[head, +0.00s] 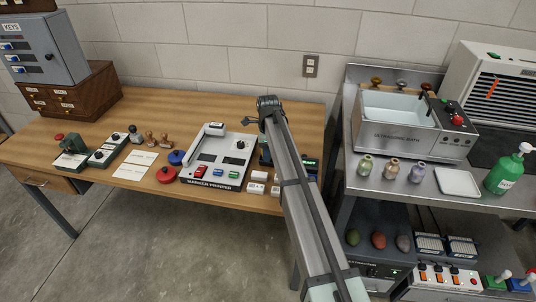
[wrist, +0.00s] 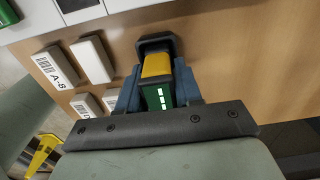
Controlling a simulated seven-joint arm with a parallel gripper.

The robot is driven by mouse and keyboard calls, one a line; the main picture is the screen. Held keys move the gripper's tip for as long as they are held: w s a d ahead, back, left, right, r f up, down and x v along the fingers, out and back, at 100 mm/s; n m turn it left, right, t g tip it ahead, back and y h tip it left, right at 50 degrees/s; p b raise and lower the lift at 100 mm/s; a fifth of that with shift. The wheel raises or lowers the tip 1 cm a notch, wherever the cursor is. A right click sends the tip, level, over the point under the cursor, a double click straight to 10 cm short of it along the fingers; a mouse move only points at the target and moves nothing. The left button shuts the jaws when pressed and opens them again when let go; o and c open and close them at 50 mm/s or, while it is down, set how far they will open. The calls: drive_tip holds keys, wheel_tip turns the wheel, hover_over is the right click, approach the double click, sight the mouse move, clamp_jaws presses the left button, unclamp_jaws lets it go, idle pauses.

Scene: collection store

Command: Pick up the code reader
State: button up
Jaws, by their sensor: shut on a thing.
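The code reader (wrist: 156,66) shows in the wrist view, with a dark head, a yellow middle and a green part with white marks nearest me. My gripper (wrist: 158,88) is shut on it, one blue finger on each side. It is over or on the wooden table; I cannot tell whether it is clear of the surface. In the head view my arm hides the gripper and most of this spot.
Small white barcode-labelled blocks (wrist: 54,68) lie left of the code reader. A marker printer (head: 219,158) stands left of my arm on the wooden table (head: 110,170). A dark item with green lettering (head: 310,163) is right of my arm. An ultrasonic bath (head: 400,120) stands on the metal bench.

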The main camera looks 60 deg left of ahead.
drive_tip(key=shift+c, duration=0.4)
drive_tip(key=shift+r, duration=0.15)
wheel_tip(320, 180, up, 10)
drive_tip(key=shift+f, duration=0.1)
drive_tip(key=o, duration=0.5)
drive_tip(key=c, duration=0.3)
drive_tip(key=shift+w+d, duration=0.1)
drive_tip(key=shift+d, duration=0.25)
drive_tip(key=s+d+f, duration=0.1)
drive_tip(key=s+d, duration=0.1)
drive_tip(key=d, duration=0.5)
drive_tip(key=s+d, duration=0.3)
drive_tip(key=d, duration=0.4)
drive_tip(key=shift+s+d+f, duration=0.25)
drive_tip(key=shift+s+f, duration=0.05)
drive_tip(key=shift+f, duration=0.05)
